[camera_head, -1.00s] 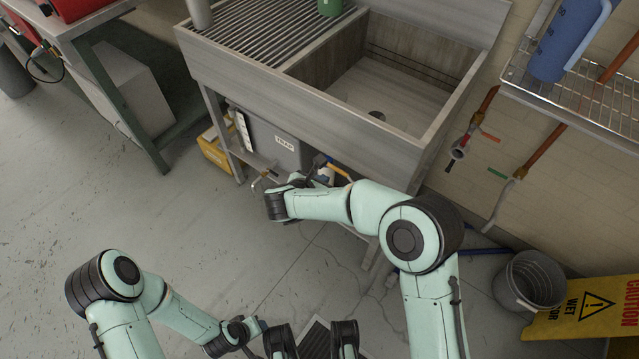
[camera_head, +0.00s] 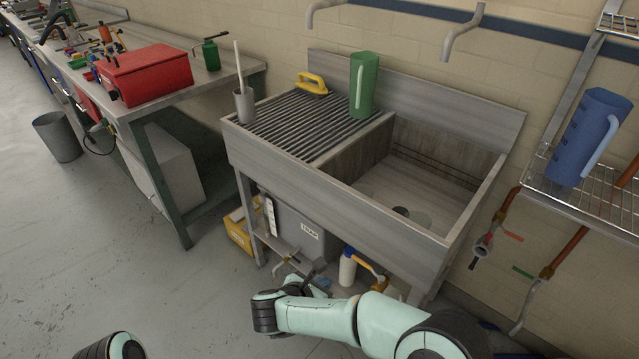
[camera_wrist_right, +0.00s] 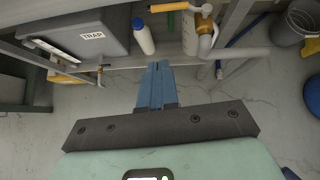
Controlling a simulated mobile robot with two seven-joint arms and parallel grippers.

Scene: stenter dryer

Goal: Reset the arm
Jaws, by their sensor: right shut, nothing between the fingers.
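My right arm (camera_head: 330,316) reaches in from the bottom of the head view, bent toward the space under the sink. Its gripper (camera_head: 319,282) is small there, in front of the grey trap box. In the right wrist view the blue fingers of the gripper (camera_wrist_right: 156,72) are together with nothing between them. They point toward the open floor just in front of the sink's lower shelf and look clear of everything. Of my left arm only a dark and pale joint (camera_head: 112,347) shows at the bottom left; its gripper is out of view.
The sink unit (camera_head: 340,205) stands ahead. Beneath it are the grey box marked TRAP (camera_head: 300,228), a white bottle (camera_head: 347,268) with a blue cap, and pipework with an orange handle (camera_head: 372,268). A workbench (camera_head: 200,85) stands left. Floor at left is open.

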